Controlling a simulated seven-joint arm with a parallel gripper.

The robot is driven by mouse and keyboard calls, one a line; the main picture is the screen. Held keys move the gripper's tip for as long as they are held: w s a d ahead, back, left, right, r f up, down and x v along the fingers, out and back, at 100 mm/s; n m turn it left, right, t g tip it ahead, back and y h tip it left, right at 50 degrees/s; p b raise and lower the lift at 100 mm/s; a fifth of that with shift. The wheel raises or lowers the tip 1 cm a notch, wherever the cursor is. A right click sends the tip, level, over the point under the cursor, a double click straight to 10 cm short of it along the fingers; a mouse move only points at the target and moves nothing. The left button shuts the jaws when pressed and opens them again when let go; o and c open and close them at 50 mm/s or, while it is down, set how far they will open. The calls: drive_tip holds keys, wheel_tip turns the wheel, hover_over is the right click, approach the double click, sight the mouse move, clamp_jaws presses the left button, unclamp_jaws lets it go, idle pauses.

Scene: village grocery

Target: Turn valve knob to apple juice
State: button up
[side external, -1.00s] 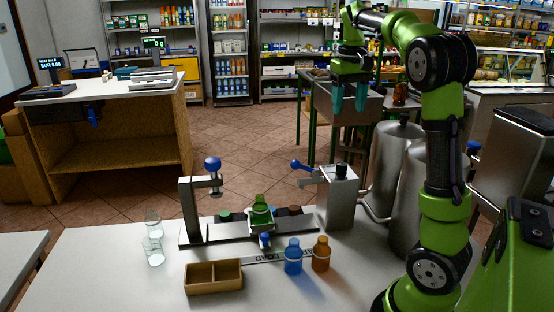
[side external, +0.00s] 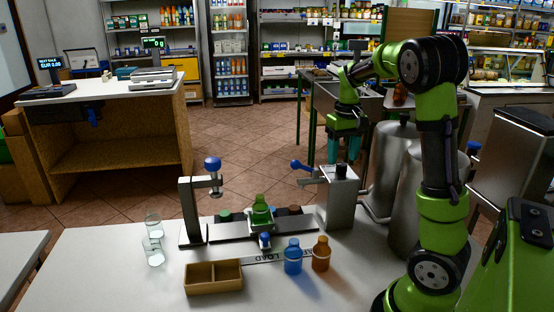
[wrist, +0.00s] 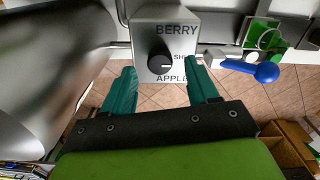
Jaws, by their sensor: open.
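The black round valve knob (wrist: 161,61) sits on the grey valve box (wrist: 143,32) in the wrist view. Its white pointer mark points right, toward a partly hidden label starting "SH". "BERRY" is printed above the knob and "APPLE" below it. The knob also shows on top of the metal box (side external: 341,171) in the side view. My gripper (side external: 344,157) is open and points down just above the knob. In the wrist view its teal fingers (wrist: 160,76) are apart, either side of the knob's lower edge, with nothing between them.
A blue-ended lever (wrist: 265,72) sticks out beside the valve box. Blue (side external: 293,258) and orange (side external: 321,254) bottles stand in front. Large steel tanks (side external: 392,172) stand close on the right.

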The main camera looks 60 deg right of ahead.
drive_tip(key=shift+f, duration=1.1)
